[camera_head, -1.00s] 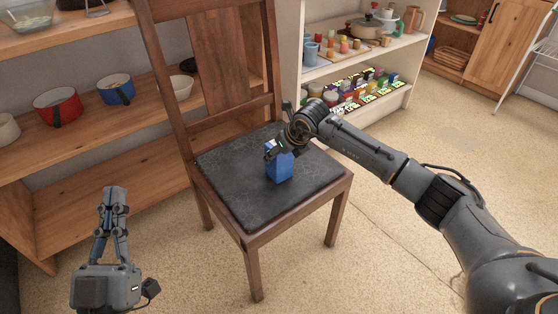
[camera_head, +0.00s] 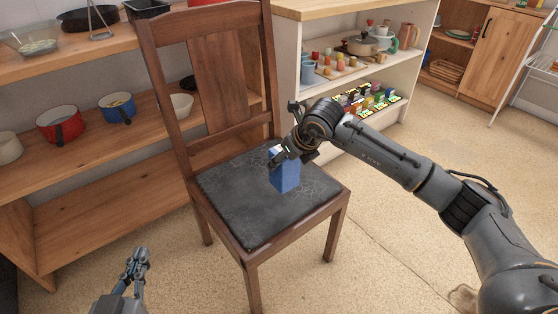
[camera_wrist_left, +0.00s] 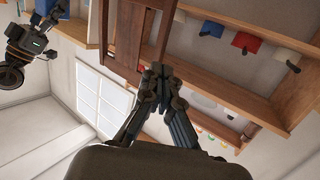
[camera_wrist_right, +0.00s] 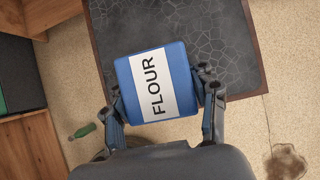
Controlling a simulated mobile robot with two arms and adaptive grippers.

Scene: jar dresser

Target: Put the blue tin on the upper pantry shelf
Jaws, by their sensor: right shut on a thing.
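The blue tin (camera_head: 285,176) is labelled FLOUR, as the right wrist view shows (camera_wrist_right: 153,86). My right gripper (camera_head: 284,154) is shut on it, with a finger on each side. The tin is upright over the dark chair seat; whether its base is clear of the seat is hard to tell. My left gripper (camera_head: 138,262) is low at the left, away from the tin, its fingers together and empty; they also show in the left wrist view (camera_wrist_left: 163,76). A white shelf unit (camera_head: 290,48) with an upper and a lower shelf stands behind the chair. Nothing names the pantry shelf.
The wooden chair (camera_head: 205,72) has a tall back between the tin and the wooden shelves (camera_head: 75,150) at left. Those hold a red pot (camera_head: 60,124) and blue pot (camera_head: 118,108). The white unit holds cups, a pan and small boxes. Floor at right is open.

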